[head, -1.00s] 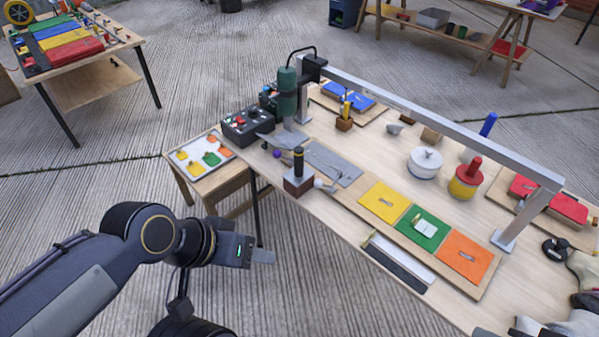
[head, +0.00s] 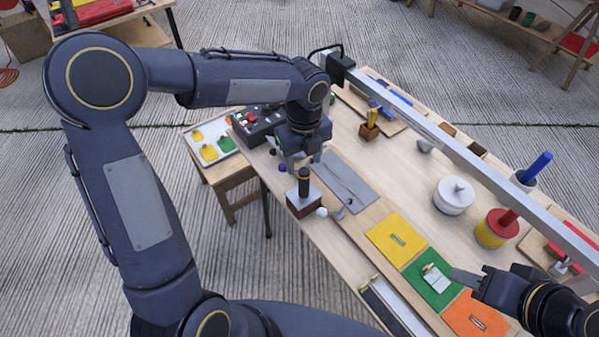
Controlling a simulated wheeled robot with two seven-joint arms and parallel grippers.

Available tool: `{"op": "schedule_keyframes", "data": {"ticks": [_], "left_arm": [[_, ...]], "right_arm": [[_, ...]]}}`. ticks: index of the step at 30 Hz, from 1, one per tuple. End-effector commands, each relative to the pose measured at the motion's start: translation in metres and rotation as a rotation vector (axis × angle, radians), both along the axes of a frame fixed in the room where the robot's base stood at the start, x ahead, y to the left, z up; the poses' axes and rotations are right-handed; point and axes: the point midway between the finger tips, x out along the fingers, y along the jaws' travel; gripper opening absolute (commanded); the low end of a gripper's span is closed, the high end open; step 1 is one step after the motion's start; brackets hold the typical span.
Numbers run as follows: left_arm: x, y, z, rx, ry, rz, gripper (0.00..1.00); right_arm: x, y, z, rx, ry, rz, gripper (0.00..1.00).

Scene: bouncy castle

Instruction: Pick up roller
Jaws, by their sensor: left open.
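I cannot tell for certain which item is the roller. A dark upright handle (head: 304,182) stands on a brown block (head: 305,205) with a metal top, near the table's front left edge. A small white rounded piece (head: 322,212) with a grey metal part sits beside the block's right side. My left gripper (head: 301,163) points down with its fingers apart, just behind and above the dark handle, holding nothing that I can see. My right gripper (head: 455,275) points left over the green and orange squares; its finger gap does not show clearly.
A grey plate (head: 345,181) lies right of the block. Yellow (head: 396,239), green (head: 441,287) and orange (head: 474,318) squares lie along the front. A metal rail (head: 450,150) crosses above the table. A control box (head: 258,124) stands left of my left gripper.

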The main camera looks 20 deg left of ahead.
Motion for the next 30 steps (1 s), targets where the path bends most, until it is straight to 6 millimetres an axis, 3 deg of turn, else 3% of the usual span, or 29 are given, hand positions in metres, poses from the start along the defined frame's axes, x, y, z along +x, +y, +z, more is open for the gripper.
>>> {"op": "schedule_keyframes", "data": {"ticks": [18,27,30], "left_arm": [[0.003,-0.002,-0.075,0.000,0.007,-0.026,0.51],[0.004,-0.002,-0.080,-0.001,0.004,-0.025,0.51],[0.004,-0.002,-0.080,-0.001,0.004,-0.025,0.38]], "right_arm": [[0.000,0.000,0.004,0.000,0.000,0.000,0.36],[0.000,0.000,0.004,0.000,0.000,0.000,0.36],[0.000,0.000,0.004,0.000,0.000,0.000,0.36]]}}
